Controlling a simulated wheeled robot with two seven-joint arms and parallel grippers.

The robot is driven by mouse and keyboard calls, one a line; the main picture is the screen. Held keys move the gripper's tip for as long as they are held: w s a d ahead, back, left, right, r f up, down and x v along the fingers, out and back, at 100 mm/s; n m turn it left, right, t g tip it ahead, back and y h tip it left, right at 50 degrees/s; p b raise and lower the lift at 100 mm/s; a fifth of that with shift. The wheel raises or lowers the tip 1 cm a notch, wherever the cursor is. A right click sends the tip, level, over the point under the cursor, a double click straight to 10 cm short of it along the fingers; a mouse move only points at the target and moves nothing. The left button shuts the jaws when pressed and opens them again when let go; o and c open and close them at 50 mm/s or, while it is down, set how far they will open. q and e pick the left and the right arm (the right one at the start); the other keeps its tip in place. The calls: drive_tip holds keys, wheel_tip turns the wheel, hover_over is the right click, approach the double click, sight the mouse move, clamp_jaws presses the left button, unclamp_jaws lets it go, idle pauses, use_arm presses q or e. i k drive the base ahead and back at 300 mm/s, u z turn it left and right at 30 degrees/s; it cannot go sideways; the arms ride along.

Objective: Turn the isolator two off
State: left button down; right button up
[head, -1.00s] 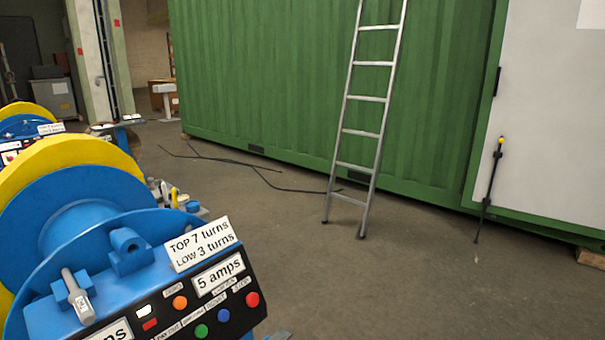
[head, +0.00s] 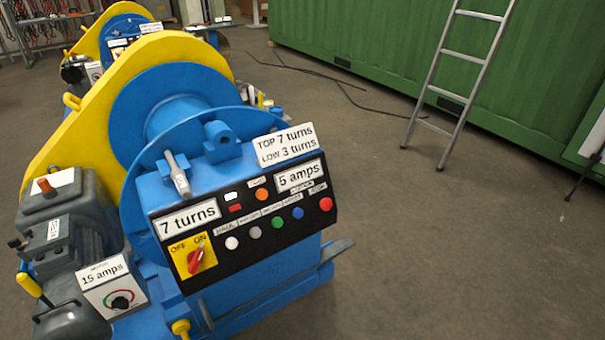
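A blue and yellow winch machine (head: 180,90) fills the left of the head view. On its black control panel (head: 270,250) is a yellow plate marked OFF and ON with a red rotary switch (head: 196,260). The knob is tilted and its upper end points toward the ON word. I cannot read any number naming this switch as isolator two. A second, similar winch (head: 112,28) stands behind at the upper left; any such switch on it is too small to tell. Neither of my grippers is in view.
The panel also has several coloured buttons, including a red one (head: 326,204). A grey box with a dial labelled 15 amps (head: 113,287) sits left of it. A ladder (head: 455,85) leans on a green container (head: 400,45).

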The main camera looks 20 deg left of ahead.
sight(195, 258)
drive_tip(key=u, duration=1.4)
